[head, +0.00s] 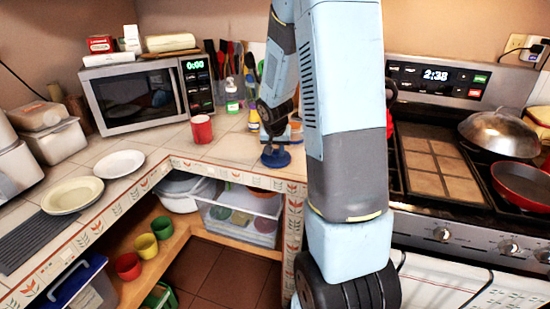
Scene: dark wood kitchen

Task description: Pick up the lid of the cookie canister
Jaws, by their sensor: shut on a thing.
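My gripper (277,140) points down over the counter in the corner between the microwave and the stove. It is shut on a small dark blue round piece with a wider flat base (276,158), which looks like a lid held from above. The blue piece is small in the picture, and I cannot tell whether it touches the counter. I cannot make out a cookie canister for certain. My arm hides the part of the counter just right of the gripper.
A red cup (201,129) stands left of the gripper, before the microwave (150,93). Bottles and utensils crowd behind the gripper. Plates (73,195) lie on the left counter. The stove (440,165) with a domed pan lid (500,134) is at right.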

